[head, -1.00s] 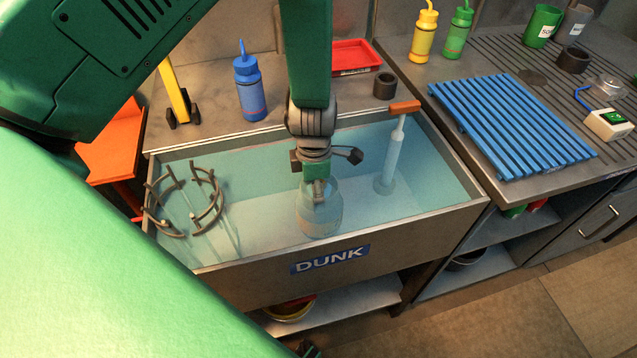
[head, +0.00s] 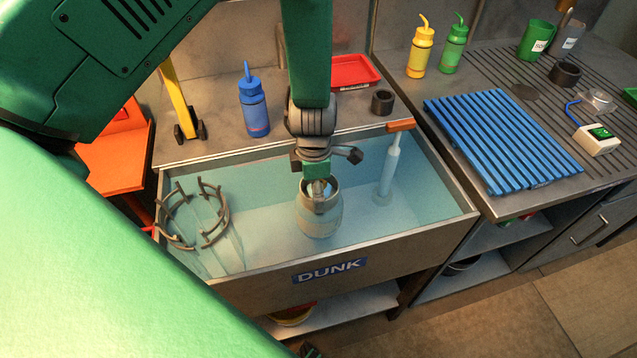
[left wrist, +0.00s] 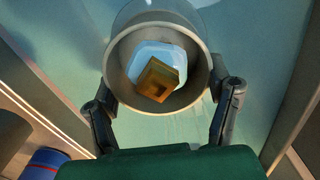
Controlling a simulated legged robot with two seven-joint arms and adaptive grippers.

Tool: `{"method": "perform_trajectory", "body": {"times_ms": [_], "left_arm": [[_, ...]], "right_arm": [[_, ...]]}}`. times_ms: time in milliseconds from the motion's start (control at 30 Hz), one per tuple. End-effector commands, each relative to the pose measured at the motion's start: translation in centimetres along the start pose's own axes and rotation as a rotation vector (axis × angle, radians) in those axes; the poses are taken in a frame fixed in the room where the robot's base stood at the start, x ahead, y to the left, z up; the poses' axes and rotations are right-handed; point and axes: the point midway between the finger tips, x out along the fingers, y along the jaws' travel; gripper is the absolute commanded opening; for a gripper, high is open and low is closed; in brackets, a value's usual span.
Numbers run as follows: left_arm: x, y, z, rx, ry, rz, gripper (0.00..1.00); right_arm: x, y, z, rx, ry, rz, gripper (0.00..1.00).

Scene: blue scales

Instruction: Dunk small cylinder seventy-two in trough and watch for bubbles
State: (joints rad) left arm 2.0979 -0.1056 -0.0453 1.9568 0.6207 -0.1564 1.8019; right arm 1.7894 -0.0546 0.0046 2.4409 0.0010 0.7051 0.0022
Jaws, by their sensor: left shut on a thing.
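My left gripper (head: 318,186) is shut on the small cylinder (head: 318,218), over the middle of the trough (head: 400,262) marked DUNK. The cylinder is upright, with its grey collar showing just under the gripper and its pale lower body seen through the water. In the left wrist view the fingers grip the cylinder's round collar (left wrist: 112,62) from both sides; a brass valve (left wrist: 160,80) sits inside it on a pale blue-white shoulder. No number is readable on it. I can make out no bubbles. My right gripper is not in view.
A round dark rack (head: 222,225) stands at the trough's left end. A clear upright tube with an orange handle (head: 401,125) stands toward its right end. A blue slatted rack (head: 505,140) lies on the right counter. A blue bottle (head: 253,108) stands behind the trough.

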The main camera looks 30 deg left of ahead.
Motion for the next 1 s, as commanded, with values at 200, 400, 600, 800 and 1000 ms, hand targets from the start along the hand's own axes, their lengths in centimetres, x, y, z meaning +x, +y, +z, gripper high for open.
{"method": "perform_trajectory", "body": {"times_ms": [200, 400, 600, 800, 1000], "left_arm": [[-2.2, 0.0, 0.0, 0.001, 0.001, 0.0, 0.21], [-3.9, 0.0, 0.0, 0.0, 0.0, 0.0, 0.21], [-5.6, 0.0, 0.0, 0.0, 0.0, 0.0, 0.21], [-7.3, 0.1, 0.0, 0.001, 0.0, 0.001, 0.21], [-9.0, 0.1, 0.0, 0.0, 0.0, 0.001, 0.21]], "right_arm": [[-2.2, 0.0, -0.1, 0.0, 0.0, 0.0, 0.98], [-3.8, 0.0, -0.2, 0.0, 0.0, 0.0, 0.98], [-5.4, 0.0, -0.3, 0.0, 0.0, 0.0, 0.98], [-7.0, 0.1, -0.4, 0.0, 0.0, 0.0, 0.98], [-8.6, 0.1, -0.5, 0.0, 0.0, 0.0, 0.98]]}}
